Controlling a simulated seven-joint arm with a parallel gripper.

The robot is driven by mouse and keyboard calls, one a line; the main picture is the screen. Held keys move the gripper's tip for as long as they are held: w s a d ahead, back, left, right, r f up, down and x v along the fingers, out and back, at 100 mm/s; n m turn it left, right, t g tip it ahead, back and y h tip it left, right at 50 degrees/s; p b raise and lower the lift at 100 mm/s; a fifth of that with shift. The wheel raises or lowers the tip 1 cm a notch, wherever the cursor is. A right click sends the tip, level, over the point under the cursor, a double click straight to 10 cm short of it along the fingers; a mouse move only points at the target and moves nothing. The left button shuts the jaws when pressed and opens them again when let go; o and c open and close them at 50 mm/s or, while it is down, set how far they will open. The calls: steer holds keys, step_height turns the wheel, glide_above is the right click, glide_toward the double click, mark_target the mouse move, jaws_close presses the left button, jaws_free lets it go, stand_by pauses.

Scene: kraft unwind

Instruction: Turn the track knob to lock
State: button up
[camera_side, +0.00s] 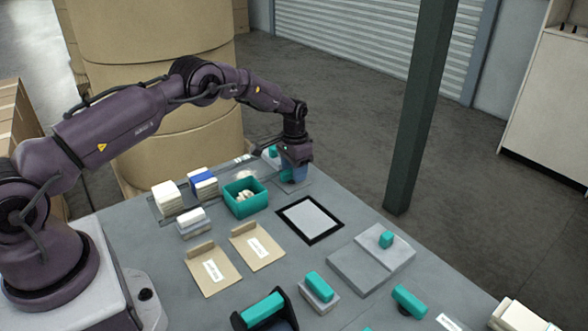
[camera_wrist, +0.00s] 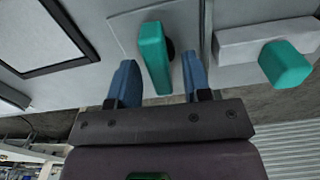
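A teal bar-shaped knob (camera_wrist: 154,55) stands on a light grey plate (camera_wrist: 122,22) in the wrist view. Its long side runs nearly up and down the picture, slightly tilted. My gripper (camera_wrist: 161,77) is open, with one blue finger on each side of the knob. A gap shows on the right side; the left finger is very close, and I cannot tell if it touches. In the side view my gripper (camera_side: 291,168) is low over the far end of the table, over the plate (camera_side: 302,186), and largely hides the knob. I cannot read any lock mark.
A grey block with a teal grip (camera_wrist: 285,63) is close to my right finger. A teal bin (camera_side: 246,208) with pale contents and a black-framed pad (camera_side: 309,221) are nearer. Other teal-handled pieces, such as the one on the grey block (camera_side: 319,287), stand on the table. A dark post (camera_side: 420,110) rises beyond.

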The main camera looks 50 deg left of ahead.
mark_target(287, 173)
step_height(287, 173, up, 13)
stand_by(0.6)
steer(key=s+d+r+t, duration=0.2)
steer(key=s+d+r, duration=0.3)
steer(key=s, duration=0.6)
steer(key=s+d+r+t, duration=0.1)
steer(key=s+d+r, duration=0.4)
steer(key=s+r, duration=0.3)
steer(key=s+d+r+t, duration=0.2)
steer(key=s+d+r, duration=0.3)
steer(key=s, duration=1)
steer(key=shift+r+n+t, duration=0.3)
steer(key=shift+r, duration=0.8)
